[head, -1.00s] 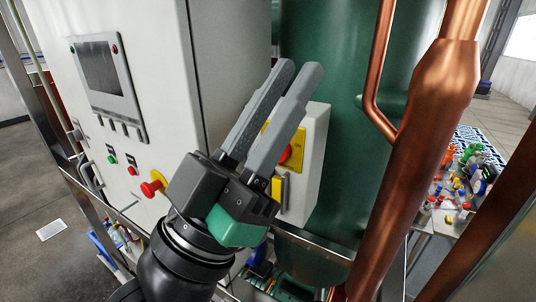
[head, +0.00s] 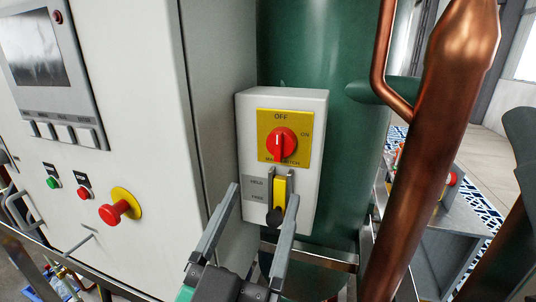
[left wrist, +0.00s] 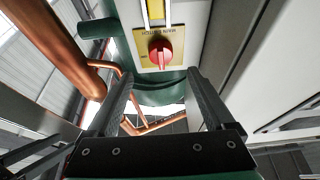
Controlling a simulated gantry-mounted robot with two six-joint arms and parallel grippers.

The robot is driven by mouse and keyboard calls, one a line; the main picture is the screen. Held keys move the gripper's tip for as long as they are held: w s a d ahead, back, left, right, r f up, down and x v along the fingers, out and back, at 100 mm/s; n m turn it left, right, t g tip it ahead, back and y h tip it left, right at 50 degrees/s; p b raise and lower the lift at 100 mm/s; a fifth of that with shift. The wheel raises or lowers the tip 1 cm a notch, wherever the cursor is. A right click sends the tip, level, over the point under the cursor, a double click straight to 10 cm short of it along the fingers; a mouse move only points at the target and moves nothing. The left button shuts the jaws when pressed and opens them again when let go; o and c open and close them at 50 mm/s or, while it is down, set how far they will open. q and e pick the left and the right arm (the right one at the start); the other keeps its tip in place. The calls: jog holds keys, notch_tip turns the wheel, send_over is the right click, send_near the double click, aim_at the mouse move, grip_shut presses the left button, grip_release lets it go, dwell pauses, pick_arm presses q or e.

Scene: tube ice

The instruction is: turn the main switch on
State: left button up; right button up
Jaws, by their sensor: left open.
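The main switch (head: 281,145) is a red rotary knob on a yellow plate (head: 303,122) marked OFF at the top and ON at the right. Its grip stands upright, in line with OFF. The plate is on a pale grey box (head: 311,172). My left gripper (head: 263,196) is open and empty, its fingers pointing up at the lower part of the box, below the knob. In the left wrist view the knob (left wrist: 160,54) shows above and between the fingertips, apart from both. My right gripper is not in view.
A yellow lever with a black end (head: 280,193) sits below the knob, between my finger ends in the picture. A white cabinet (head: 130,130) with a red emergency button (head: 113,212) stands left. A copper pipe (head: 425,150) rises at right, before a green tank (head: 345,60).

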aim_at(277, 154)
pick_arm(q)
jog(key=p+x, duration=0.2)
jog(key=x, duration=0.6)
jog(key=shift+w+r, duration=0.2)
jog(key=shift+r, duration=0.05)
jog(key=shift+w+d+p, duration=0.15)
jog(key=shift+w+p, duration=0.15)
jog(key=shift+w, duration=0.1)
